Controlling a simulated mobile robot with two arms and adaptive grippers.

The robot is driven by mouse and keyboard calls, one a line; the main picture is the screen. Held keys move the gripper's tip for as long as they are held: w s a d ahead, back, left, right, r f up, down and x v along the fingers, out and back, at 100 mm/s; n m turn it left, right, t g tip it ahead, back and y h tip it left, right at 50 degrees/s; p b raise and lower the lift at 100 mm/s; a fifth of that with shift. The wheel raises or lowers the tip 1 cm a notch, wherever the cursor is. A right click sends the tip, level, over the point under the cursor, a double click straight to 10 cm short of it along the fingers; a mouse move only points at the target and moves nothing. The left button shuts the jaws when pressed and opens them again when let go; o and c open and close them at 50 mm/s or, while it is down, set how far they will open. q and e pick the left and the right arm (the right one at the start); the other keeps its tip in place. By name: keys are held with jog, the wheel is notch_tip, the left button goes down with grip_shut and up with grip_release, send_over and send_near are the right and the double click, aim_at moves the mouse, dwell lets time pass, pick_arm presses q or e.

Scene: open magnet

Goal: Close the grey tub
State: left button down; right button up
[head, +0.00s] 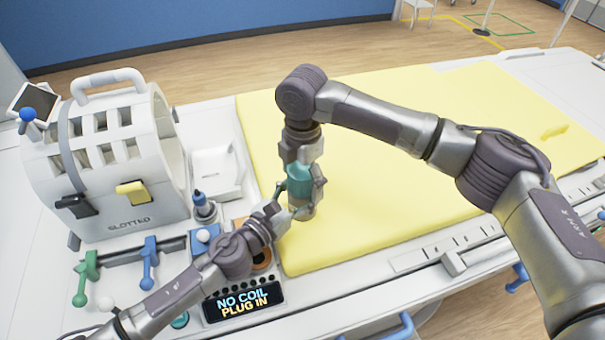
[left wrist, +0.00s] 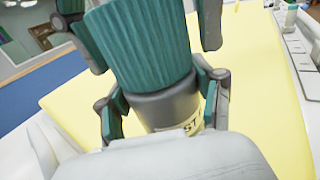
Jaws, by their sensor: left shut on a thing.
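The grey tub (left wrist: 172,105) stands upright with a pale yellow label partly reading "ST". A ribbed teal lid (left wrist: 140,45) sits on its top; I cannot tell whether it is fully tightened. In the head view the teal lid (head: 299,180) shows above the tub (head: 303,211), which is at the yellow pad's left edge. My left gripper (head: 285,212) is shut on the tub body, with fingers on both sides in the left wrist view (left wrist: 165,115). My right gripper (head: 300,188) points down from above, its fingers flanking the lid. Whether they press on it is unclear.
A white slotted coil housing (head: 110,150) stands at the left. A display (head: 243,303) reading "NO COIL PLUG IN" and blue and green levers (head: 149,265) lie at the front left. The yellow pad (head: 400,180) is mostly clear under my right arm.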

jog(key=c, duration=1)
jog(key=m, duration=0.4)
jog(key=shift+m, duration=0.4)
jog(key=m, duration=1)
jog(key=shift+a, duration=0.1)
jog(key=m, duration=0.3)
jog(key=o, duration=1.3)
jog(key=shift+o, duration=0.2)
